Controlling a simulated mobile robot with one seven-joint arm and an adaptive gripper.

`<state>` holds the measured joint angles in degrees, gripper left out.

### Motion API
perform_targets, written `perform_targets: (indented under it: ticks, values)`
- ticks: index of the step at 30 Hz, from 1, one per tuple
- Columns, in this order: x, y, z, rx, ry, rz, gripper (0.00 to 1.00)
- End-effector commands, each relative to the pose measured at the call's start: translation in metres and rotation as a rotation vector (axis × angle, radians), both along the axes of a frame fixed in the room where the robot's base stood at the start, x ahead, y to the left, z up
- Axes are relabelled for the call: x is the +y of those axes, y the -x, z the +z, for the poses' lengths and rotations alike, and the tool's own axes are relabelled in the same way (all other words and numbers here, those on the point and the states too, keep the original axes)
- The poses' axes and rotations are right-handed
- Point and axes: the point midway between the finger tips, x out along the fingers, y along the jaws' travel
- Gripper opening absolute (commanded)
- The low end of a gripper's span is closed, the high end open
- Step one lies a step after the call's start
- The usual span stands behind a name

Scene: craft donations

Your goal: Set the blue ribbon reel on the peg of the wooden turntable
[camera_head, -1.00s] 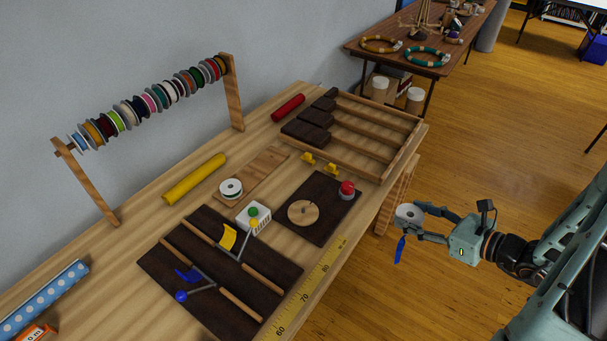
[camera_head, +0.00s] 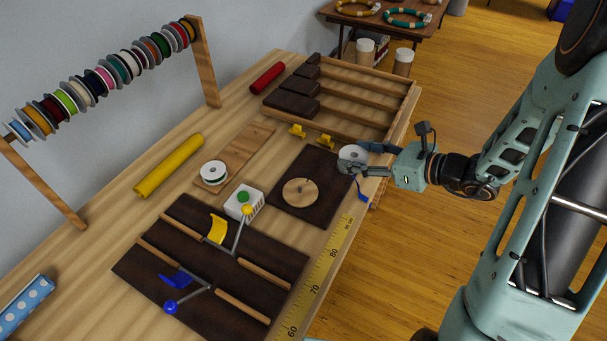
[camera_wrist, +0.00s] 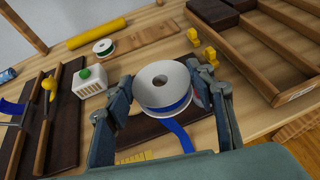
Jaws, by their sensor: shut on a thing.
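My gripper (camera_head: 362,161) is shut on the blue ribbon reel (camera_head: 352,153), a white-flanged spool with a loose blue tail hanging down. In the wrist view the reel (camera_wrist: 162,82) sits between both fingers, hub hole facing up, over the dark board. The wooden turntable (camera_head: 300,192) is a round pale disc on the dark board (camera_head: 316,163), with a small peg at its middle. The reel is to the right of and above the turntable, apart from it. In the wrist view the reel hides most of the turntable.
A white box with a green button (camera_head: 243,204) and a board with yellow and blue levers (camera_head: 190,262) lie left of the turntable. A reel with green ribbon (camera_head: 213,172) lies on a wooden plank. A compartment tray (camera_head: 350,102) stands behind. A measuring tape (camera_head: 318,283) runs along the front edge.

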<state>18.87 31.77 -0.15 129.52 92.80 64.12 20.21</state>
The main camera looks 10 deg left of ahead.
Motion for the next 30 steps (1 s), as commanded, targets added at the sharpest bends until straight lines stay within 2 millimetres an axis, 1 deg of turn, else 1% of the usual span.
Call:
perform_targets:
  ticks: [1, 9, 12, 15, 18, 21, 26, 30]
  values:
    - [0.013, 0.000, -0.010, -0.006, 0.001, 0.016, 0.33]
    - [0.074, 0.009, -0.017, -0.007, -0.004, 0.066, 0.33]
    - [0.093, 0.015, -0.018, -0.007, -0.010, 0.080, 0.33]
    - [0.108, 0.020, -0.018, -0.007, -0.013, 0.091, 0.33]
    - [0.118, 0.024, -0.018, -0.007, -0.015, 0.100, 0.33]
    - [0.123, 0.026, -0.017, -0.005, -0.018, 0.103, 0.33]
    - [0.125, 0.027, -0.018, -0.003, -0.020, 0.104, 0.33]
    - [0.125, 0.027, -0.024, -0.003, -0.020, 0.104, 0.33]
